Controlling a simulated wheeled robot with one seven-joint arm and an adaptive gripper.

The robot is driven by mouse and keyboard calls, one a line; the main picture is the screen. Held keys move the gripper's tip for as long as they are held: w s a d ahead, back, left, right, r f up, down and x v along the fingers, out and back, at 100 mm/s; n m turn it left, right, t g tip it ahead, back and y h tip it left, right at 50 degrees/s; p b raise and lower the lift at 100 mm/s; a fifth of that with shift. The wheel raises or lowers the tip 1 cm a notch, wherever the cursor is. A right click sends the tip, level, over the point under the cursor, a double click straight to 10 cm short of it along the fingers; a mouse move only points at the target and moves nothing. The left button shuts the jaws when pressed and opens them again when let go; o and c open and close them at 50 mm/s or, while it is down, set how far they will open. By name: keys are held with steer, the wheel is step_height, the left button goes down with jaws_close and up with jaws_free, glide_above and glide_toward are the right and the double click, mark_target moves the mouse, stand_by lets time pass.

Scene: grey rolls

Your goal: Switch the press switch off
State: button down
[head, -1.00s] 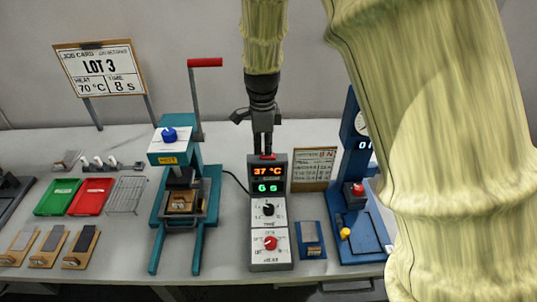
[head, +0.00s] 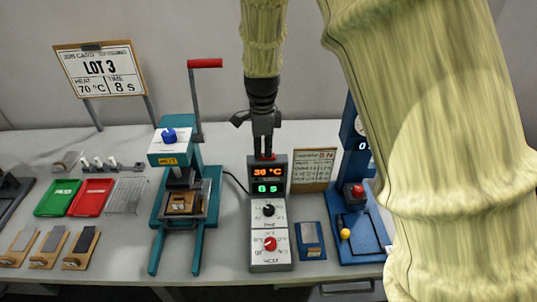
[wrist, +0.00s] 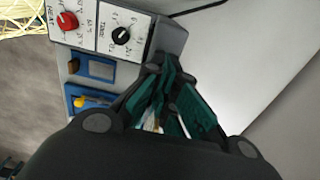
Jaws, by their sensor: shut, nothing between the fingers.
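The grey control box (head: 281,216) stands upright in the middle of the table in the head view. Its display (head: 268,180) has a lit orange temperature of about 36 °C and green seconds reading about 0. A small red piece (head: 267,157), which looks like the switch, shows at the top edge of the box, partly hidden by my fingers. My gripper (head: 265,151) is shut and empty, pointing down at that top edge; I cannot tell whether it touches. In the wrist view my teal fingers (wrist: 172,112) are together beside the box (wrist: 172,42); the switch is hidden there.
The teal press (head: 185,200) with a red-ended lever stands left of the box. A blue gauge stand (head: 362,222) with a red button is to the right, partly behind my arm. Red (head: 92,197) and green (head: 57,197) trays lie at the left.

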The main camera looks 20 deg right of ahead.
mark_target(263, 156)
steer(key=shift+r+p, duration=2.95)
steer(key=shift+r, duration=0.45)
